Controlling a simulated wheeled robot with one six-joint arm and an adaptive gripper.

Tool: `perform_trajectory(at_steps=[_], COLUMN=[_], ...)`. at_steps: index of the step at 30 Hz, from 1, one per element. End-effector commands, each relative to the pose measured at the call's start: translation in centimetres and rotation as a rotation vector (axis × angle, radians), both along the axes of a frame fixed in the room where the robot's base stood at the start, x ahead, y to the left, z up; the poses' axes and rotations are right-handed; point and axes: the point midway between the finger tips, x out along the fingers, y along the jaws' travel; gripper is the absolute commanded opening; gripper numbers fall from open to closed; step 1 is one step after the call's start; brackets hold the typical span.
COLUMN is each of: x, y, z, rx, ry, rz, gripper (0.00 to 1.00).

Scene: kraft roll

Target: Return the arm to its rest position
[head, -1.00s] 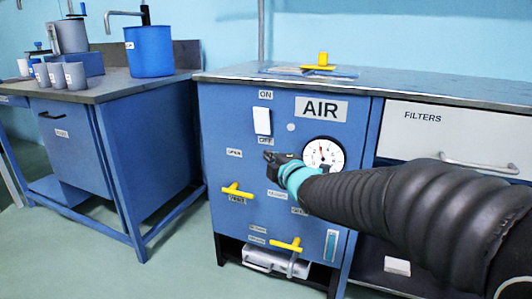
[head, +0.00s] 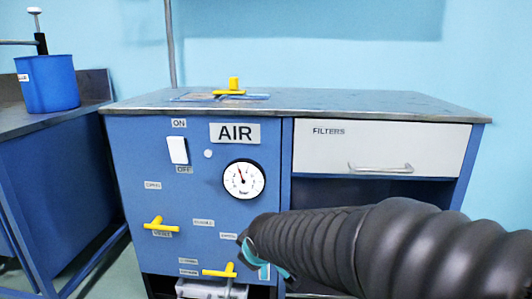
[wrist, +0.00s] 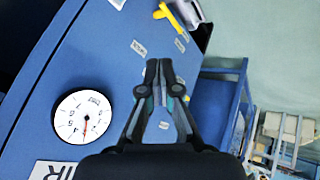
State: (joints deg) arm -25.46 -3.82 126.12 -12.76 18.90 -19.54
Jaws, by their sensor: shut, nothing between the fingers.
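My arm reaches in from the lower right of the head view, with its dark ribbed sleeve in front of the cabinet. My gripper is mostly hidden behind the sleeve in the head view. In the wrist view my gripper (wrist: 160,72) is shut and empty, its two dark fingertips together. It is in front of the blue air cabinet (head: 140,200), apart from the yellow handle (wrist: 176,15) seen beyond the tips. The round gauge (head: 243,179) is uncovered and also shows in the wrist view (wrist: 83,116).
A white rocker switch (head: 177,150) is on the panel. Yellow valve handles (head: 161,227) and (head: 220,271) jut out from it. A white FILTERS drawer (head: 380,148) is closed. A yellow-handled part (head: 231,88) lies on the worktop. A blue bucket (head: 48,84) stands at left.

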Motion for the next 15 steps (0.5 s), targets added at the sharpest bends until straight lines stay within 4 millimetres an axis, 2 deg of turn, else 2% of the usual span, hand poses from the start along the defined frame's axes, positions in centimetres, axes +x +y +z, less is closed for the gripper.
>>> perform_trajectory(at_steps=[1, 6, 12, 15], x=[-2.1, -9.4, -17.0, -19.7], y=[-2.6, -9.2, -14.3, -16.0], z=[0.6, 1.3, 3.0, 4.1], rx=[0.023, 0.096, 0.18, 0.222], ry=[0.069, 0.268, 0.39, 0.396], rz=[-0.102, -0.408, -0.661, -0.735], gripper=[0.0, 0.0, 0.0, 0.0])
